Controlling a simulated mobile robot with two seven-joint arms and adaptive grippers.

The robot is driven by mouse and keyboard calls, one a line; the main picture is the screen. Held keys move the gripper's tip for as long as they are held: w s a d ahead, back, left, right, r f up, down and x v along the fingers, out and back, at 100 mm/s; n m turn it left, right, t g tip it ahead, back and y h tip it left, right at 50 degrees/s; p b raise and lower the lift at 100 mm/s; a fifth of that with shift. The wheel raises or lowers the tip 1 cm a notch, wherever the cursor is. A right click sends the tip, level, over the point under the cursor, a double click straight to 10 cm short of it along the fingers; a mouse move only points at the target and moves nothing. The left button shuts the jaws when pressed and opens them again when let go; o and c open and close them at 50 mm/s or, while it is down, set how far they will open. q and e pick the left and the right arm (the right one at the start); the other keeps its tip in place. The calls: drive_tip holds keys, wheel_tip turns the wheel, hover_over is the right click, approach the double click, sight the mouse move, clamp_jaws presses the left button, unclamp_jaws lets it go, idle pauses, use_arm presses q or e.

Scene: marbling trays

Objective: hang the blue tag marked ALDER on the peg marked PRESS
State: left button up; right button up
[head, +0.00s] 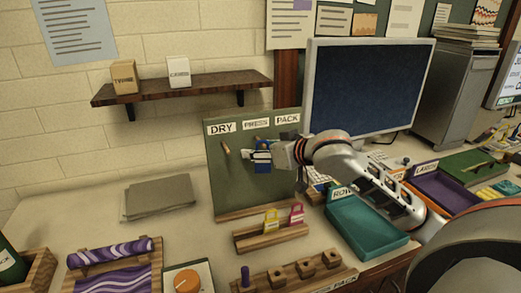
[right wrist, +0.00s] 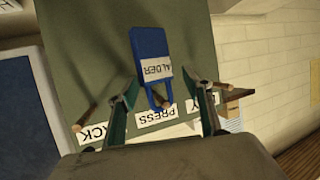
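The blue tag marked ALDER (right wrist: 149,50) hangs at the peg marked PRESS (right wrist: 161,103), its loop end by the peg and its body below on the green board. The wrist picture is upside down. The tag also shows in the head view (head: 262,163), partly covered by my gripper. My right gripper (right wrist: 166,96) is open, its two fingers apart on either side of the peg and loop, with no grip on the tag visible. In the head view my right gripper (head: 264,154) is close in front of the board. My left gripper is not in view.
The board (head: 226,186) also has bare pegs under DRY (head: 226,149) and PACK. A wooden rack (head: 262,240) below holds a yellow tag (head: 271,220) and a pink tag (head: 296,213). A monitor (head: 365,90) and teal tray (head: 362,232) stand to the right.

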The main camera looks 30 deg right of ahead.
drive_tip(key=v, duration=0.7)
drive_tip(key=shift+s, duration=0.25)
drive_tip(key=shift+r, duration=0.1)
